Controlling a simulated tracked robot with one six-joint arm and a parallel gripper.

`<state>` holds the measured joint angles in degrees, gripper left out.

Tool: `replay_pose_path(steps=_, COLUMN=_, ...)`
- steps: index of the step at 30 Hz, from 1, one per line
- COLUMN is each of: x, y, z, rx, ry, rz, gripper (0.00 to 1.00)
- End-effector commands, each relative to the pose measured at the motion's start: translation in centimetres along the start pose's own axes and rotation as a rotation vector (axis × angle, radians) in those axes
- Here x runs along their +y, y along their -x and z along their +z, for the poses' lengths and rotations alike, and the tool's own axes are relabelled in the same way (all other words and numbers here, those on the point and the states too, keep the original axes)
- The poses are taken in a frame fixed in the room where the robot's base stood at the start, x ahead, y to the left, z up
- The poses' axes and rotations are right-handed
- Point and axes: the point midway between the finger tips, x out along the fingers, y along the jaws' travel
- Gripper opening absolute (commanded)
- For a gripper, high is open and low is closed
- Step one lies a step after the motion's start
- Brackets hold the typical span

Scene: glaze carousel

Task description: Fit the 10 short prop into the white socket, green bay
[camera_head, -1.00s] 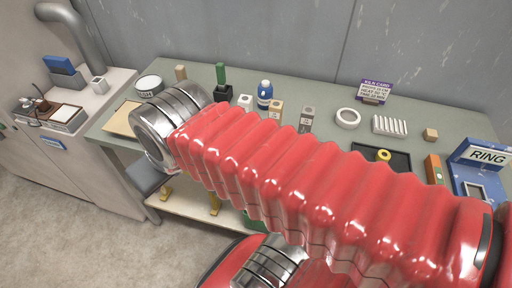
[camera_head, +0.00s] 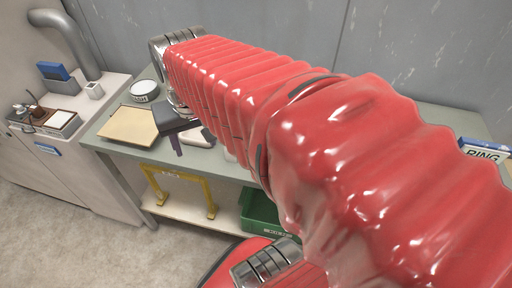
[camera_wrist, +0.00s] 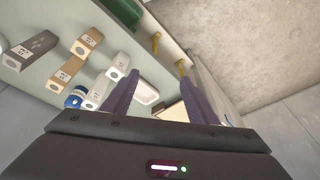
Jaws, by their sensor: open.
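My gripper (camera_wrist: 160,88) is open, its two purple fingers apart with nothing gripped between them. In the head view its dark body and one finger (camera_head: 176,146) show over the front of the table, left of centre. In the wrist view several block-shaped props stand left of the fingers: a grey one (camera_wrist: 42,43), tan ones (camera_wrist: 89,41) (camera_wrist: 68,70) and pale ones (camera_wrist: 121,64) (camera_wrist: 98,91). Their markings are too small to read, so I cannot tell which is the 10 short prop. I cannot make out the white socket or green bay for certain.
A blue bottle (camera_wrist: 76,97) stands near the props. A white tray (camera_wrist: 145,91) lies beyond the fingers. A tan board (camera_head: 128,125) lies on the table's left. A yellow frame (camera_head: 180,172) and green bin (camera_head: 262,212) are below. My arm covers much of the table.

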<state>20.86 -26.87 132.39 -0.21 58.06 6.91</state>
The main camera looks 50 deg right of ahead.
Motion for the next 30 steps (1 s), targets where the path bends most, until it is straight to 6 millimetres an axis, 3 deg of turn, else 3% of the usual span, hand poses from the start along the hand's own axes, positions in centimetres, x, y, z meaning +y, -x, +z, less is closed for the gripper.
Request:
replay_pose_path(steps=9, x=8.9, y=-1.9, z=-2.8, rx=-0.129, ry=-0.322, rz=0.075, gripper=0.53)
replay_pose_path(steps=18, x=17.4, y=-3.5, z=-3.2, rx=-0.235, ry=-0.599, rz=0.118, gripper=0.53)
replay_pose_path(steps=23, x=19.6, y=-3.9, z=-2.9, rx=-0.260, ry=-0.668, rz=0.126, gripper=0.53)
replay_pose_path(steps=30, x=19.8, y=-3.9, z=-2.9, rx=-0.264, ry=-0.677, rz=0.127, gripper=0.53)
